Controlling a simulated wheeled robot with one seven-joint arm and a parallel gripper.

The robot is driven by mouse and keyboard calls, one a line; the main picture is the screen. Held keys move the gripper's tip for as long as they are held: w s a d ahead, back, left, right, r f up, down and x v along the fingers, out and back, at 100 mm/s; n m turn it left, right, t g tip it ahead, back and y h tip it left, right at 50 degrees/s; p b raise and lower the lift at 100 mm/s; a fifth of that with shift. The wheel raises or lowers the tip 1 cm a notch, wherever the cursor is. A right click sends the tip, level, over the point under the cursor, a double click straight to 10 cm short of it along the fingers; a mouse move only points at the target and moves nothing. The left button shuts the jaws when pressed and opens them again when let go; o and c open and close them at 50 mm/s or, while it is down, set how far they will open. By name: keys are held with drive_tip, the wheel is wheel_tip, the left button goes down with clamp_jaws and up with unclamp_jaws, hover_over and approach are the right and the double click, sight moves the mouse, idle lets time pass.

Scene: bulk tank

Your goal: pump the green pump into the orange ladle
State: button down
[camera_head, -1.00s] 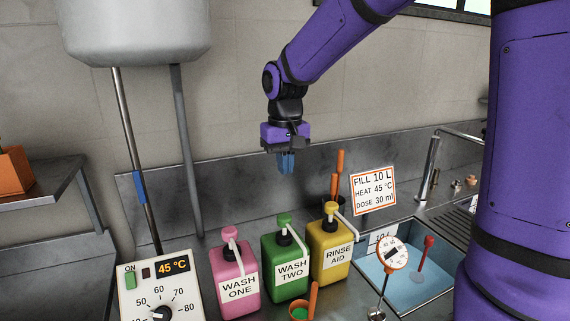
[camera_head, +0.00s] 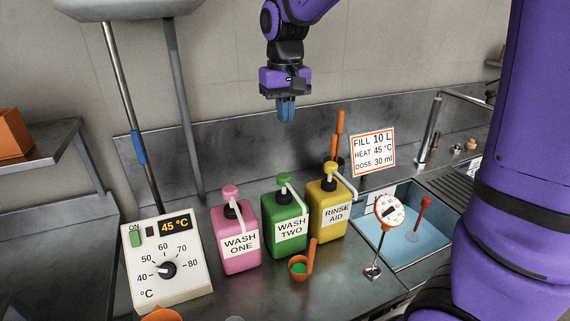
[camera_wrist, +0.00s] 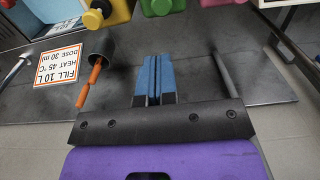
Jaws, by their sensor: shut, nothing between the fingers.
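The green pump bottle (camera_head: 286,217), labelled WASH TWO, stands on the metal counter between a pink and a yellow bottle. Its green pump head (camera_head: 281,179) has a pale spout pointing towards the front right. The orange ladle (camera_head: 299,267) stands on the counter in front of it, handle up, with green liquid in its cup. My gripper (camera_head: 287,110) is above and behind the bottles, pointing down, its blue fingers shut and empty. In the wrist view the shut fingers (camera_wrist: 152,78) show, with part of the green bottle (camera_wrist: 161,6) at the top edge.
The pink WASH ONE bottle (camera_head: 235,234) and yellow RINSE AID bottle (camera_head: 329,207) flank the green one closely. A dial thermometer (camera_head: 389,211) stands at right before the blue water basin (camera_head: 404,247). A heater control box (camera_head: 166,262) is at left. A sign (camera_head: 373,152) stands behind.

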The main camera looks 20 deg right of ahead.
sight(285, 175)
wheel_tip(285, 175, down, 14)
drive_tip(key=shift+f, duration=0.1)
idle(0.7)
drive_tip(key=shift+f, duration=1.25)
drive_tip(key=shift+s, duration=0.1)
drive_tip(key=shift+r, duration=0.35)
wheel_tip(285, 175, up, 14)
drive_tip(key=shift+f, duration=0.2)
idle(0.5)
